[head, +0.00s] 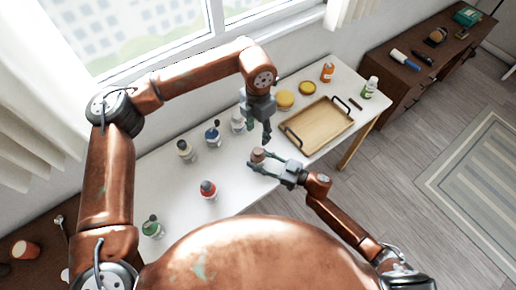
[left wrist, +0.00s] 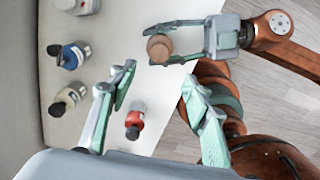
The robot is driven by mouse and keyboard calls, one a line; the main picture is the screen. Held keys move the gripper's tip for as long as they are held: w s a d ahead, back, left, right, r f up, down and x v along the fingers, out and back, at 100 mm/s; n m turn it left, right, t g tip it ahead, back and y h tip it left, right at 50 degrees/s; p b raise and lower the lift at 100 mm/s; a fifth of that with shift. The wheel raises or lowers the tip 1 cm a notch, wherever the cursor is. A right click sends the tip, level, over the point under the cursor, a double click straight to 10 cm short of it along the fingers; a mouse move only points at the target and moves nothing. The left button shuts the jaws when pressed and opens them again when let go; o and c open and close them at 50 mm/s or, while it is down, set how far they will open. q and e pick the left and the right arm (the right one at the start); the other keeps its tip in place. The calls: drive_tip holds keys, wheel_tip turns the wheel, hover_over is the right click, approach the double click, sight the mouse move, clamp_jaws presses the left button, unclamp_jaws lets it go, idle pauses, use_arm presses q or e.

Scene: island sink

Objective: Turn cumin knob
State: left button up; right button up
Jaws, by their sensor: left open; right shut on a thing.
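My right gripper (head: 258,160) is shut on a small brown-topped jar (head: 257,154), held near the front edge of the white table. In the left wrist view the jar shows as a round brown top (left wrist: 159,47) between the fingers of my right gripper (left wrist: 151,46). No label is readable, so I cannot tell whether it is the cumin. My left gripper (head: 258,132) is open and empty, pointing down just above and behind the jar. In the left wrist view its fingers (left wrist: 158,80) are spread, with the jar beyond their tips.
A wooden tray (head: 318,125) and yellow-lidded jars (head: 285,100) are at right. The table's middle is mostly clear.

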sight(258, 151)
use_arm(q)
wheel_tip(258, 151, down, 12)
drive_tip(key=n, duration=0.8)
drive_tip(key=shift+r+n, duration=0.25)
drive_tip(key=shift+n, duration=0.05)
drive_tip(key=shift+c, duration=0.5)
drive_tip(key=c, duration=1.1)
